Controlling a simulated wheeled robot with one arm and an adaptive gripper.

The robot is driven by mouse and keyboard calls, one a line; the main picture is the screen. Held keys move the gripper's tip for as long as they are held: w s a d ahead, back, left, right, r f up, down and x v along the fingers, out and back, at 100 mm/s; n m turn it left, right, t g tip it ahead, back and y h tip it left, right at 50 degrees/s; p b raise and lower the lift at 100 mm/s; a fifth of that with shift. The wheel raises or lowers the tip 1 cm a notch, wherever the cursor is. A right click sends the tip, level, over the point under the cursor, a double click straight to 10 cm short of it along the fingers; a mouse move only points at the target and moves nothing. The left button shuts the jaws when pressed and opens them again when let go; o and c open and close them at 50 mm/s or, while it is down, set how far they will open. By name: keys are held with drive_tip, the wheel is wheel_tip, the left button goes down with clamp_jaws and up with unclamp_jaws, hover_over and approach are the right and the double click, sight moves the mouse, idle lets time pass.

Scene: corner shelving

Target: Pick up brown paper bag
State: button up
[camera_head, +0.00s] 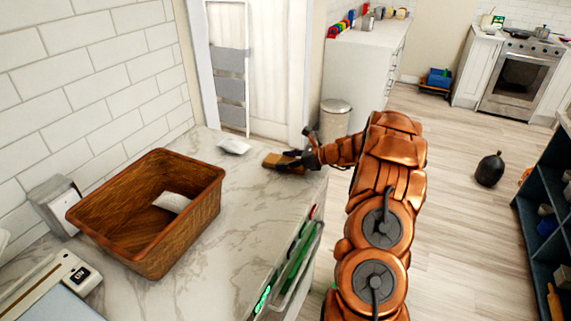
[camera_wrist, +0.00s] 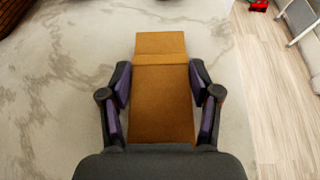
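The brown paper bag (camera_head: 271,160) lies on the marble counter near its far right end in the head view. In the wrist view the bag (camera_wrist: 160,85) lies lengthwise, with a folded flap at its far end. My gripper (camera_head: 290,162) is at the bag from the right. In the wrist view its two purple-padded fingers (camera_wrist: 160,92) stand on either side of the bag. The fingers are spread, with a narrow strip of counter visible beside the bag near the pads, so they look close but not clamped. The bag's near end is hidden by my gripper's body.
A brown wicker basket (camera_head: 190,210) with a white item inside stands on the counter (camera_head: 225,262). A small white packet (camera_head: 234,146) lies left of the bag. A white and grey box (camera_head: 56,200) stands by the tiled wall. Floor lies beyond the counter's right edge.

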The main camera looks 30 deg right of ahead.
drive_tip(key=c, duration=0.6)
